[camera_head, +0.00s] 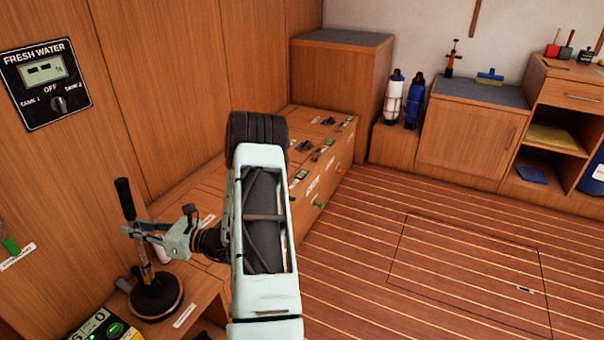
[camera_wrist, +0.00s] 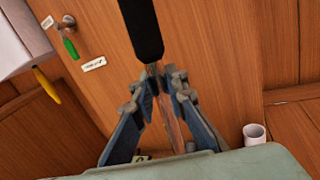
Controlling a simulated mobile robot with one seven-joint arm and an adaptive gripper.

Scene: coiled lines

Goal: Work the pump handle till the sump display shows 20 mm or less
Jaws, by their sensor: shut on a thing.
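The pump handle stands up from a round black pump base (camera_head: 156,297) at the lower left of the head view. Its black grip (camera_head: 125,198) is at the top, leaning slightly left. My gripper (camera_head: 148,232) reaches it from the right and is shut on the metal rod just below the grip. In the wrist view the black grip (camera_wrist: 142,30) rises from between my fingertips (camera_wrist: 160,78). A panel with a green button (camera_head: 115,329) is cut off at the bottom edge. I cannot identify a sump display or read a level.
A fresh water panel (camera_head: 45,80) is on the wooden wall at left. A bench with switches (camera_head: 310,150) runs behind my arm. Two bottles (camera_head: 403,98) stand on a low box near the far cabinets. The striped floor (camera_head: 400,220) at right is clear.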

